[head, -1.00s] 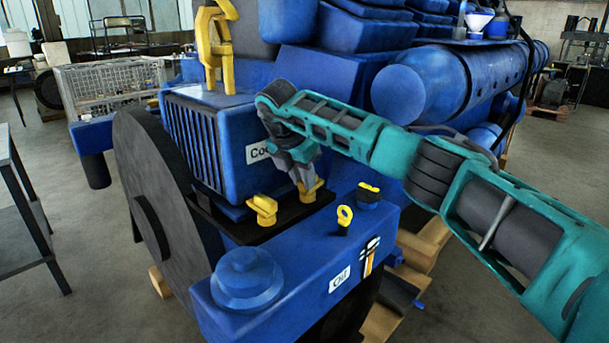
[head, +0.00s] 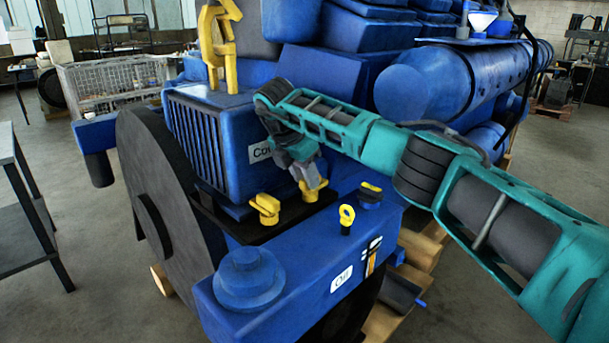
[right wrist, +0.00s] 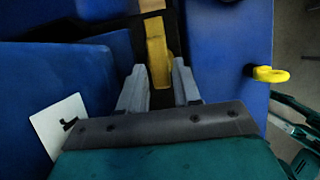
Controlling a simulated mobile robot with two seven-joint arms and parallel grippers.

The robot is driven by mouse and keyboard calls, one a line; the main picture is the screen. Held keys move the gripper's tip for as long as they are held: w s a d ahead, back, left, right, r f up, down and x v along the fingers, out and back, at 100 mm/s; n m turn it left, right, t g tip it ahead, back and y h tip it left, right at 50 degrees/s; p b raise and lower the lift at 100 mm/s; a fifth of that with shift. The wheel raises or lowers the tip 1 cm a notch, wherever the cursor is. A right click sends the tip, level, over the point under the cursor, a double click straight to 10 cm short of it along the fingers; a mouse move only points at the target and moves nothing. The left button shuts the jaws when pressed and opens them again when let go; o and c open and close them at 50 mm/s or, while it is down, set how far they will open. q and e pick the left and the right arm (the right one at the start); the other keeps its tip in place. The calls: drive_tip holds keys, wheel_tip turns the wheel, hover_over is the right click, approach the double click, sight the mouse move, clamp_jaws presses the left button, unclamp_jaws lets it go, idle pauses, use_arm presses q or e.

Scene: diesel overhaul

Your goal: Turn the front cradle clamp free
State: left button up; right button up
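Two yellow cradle clamps stand on the black plate beside the blue cooler box: one at the left (head: 265,208) and one to its right (head: 312,193). My right gripper (head: 313,183) points down at the right-hand clamp. In the right wrist view, the yellow clamp (right wrist: 157,55) lies between the two grey fingers of the right gripper (right wrist: 160,85). The fingers are spread, with dark gaps showing on both sides of the clamp. The fingers partly hide the clamp in the head view. My left gripper is not in view.
A yellow ring-topped dipstick (head: 346,218) and a dark blue cap with a yellow top (head: 370,194) stand close by on the blue oil tank (head: 300,270). A large dark wheel (head: 150,210) is at left. A yellow hook (head: 217,45) stands on the cooler box (head: 215,135).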

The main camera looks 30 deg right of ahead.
drive_tip(key=shift+o, duration=1.1)
drive_tip(key=v, duration=1.3)
drive_tip(key=shift+s+d+f, duration=0.1)
drive_tip(key=shift+s+f, duration=0.05)
